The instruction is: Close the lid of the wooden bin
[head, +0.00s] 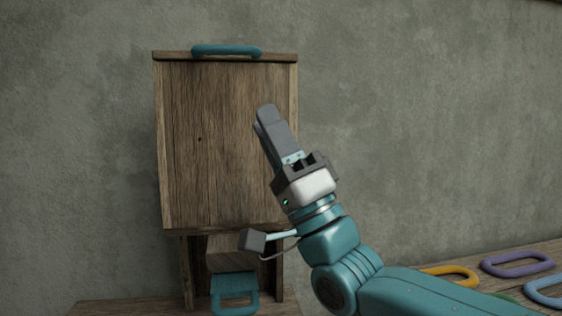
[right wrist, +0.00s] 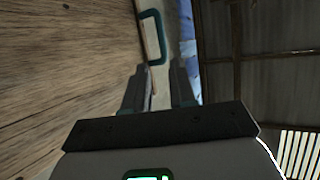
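The wooden bin's lid (head: 215,140) stands raised, a tall plank panel facing me, with a teal handle (head: 226,50) along its top edge. The bin's body (head: 188,270) is below it, partly hidden by my arm. My right gripper (head: 265,112) is in front of the lid's right half, below the handle, pointing up. In the right wrist view the lid's boards (right wrist: 60,60) fill the left side. The handle (right wrist: 153,38) shows beyond the fingertips (right wrist: 158,68), which are apart with nothing between them. My left gripper is not in view.
A second teal handle (head: 236,300) shows low at the bin's front. Yellow (head: 450,273), purple (head: 517,264) and light blue (head: 546,291) rings lie on a wooden surface at the right. A plain grey wall (head: 420,120) stands behind.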

